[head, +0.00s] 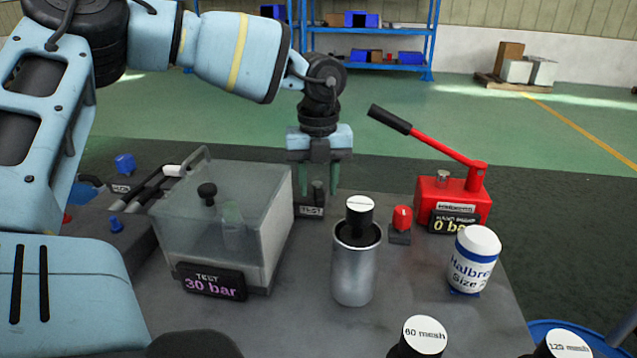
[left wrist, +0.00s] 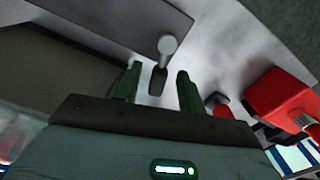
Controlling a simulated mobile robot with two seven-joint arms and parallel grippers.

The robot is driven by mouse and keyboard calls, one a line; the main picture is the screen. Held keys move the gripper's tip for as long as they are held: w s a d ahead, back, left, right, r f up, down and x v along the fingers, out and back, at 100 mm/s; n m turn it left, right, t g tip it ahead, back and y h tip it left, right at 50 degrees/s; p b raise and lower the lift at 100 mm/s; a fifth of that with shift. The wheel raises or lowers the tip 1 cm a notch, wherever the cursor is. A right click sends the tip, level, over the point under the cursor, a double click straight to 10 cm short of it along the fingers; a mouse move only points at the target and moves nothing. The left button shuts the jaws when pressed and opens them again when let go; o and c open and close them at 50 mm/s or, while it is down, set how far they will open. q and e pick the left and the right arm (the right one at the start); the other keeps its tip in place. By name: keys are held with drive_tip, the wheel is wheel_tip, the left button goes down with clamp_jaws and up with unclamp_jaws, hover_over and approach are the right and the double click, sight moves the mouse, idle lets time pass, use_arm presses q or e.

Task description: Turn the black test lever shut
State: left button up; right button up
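The black test lever (head: 318,188) stands upright at the back of the bench, behind a small plate marked TEST (head: 311,211). My left gripper (head: 320,188) points down over it, with its two green fingers apart, one on each side of the lever. In the left wrist view, the lever (left wrist: 158,80) shows dark with a pale round part above it, in the gap between the open fingertips (left wrist: 159,72). I cannot tell whether a finger touches it. My right gripper is not in view.
A clear-walled test box (head: 220,215) reading 30 bar stands left of the lever. A metal cylinder (head: 355,275), a small red knob (head: 402,218), a red hand pump (head: 452,197) and a white jar (head: 474,260) stand to the right. Black mesh-labelled pots (head: 424,336) are in front.

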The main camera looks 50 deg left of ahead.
sight(318, 189)
use_arm(q)
wheel_tip(318, 189, up, 7)
drive_tip(key=shift+r+p, duration=0.2)
drive_tip(key=shift+p, duration=0.25)
drive_tip(key=shift+w+a+f+g+h+b, duration=0.2)
drive_tip(key=shift+a+f+g+h+b, duration=0.2)
drive_tip(key=shift+g+h, duration=0.45)
drive_tip(key=shift+w+g+h, duration=0.15)
drive_tip(key=shift+g+h, duration=0.2)
drive_tip(key=shift+h, duration=0.4)
drive_tip(key=shift+r+h, duration=0.1)
drive_tip(key=shift+h, duration=0.2)
drive_tip(key=shift+b+x, duration=0.55)
drive_tip(key=shift+x, duration=3.35)
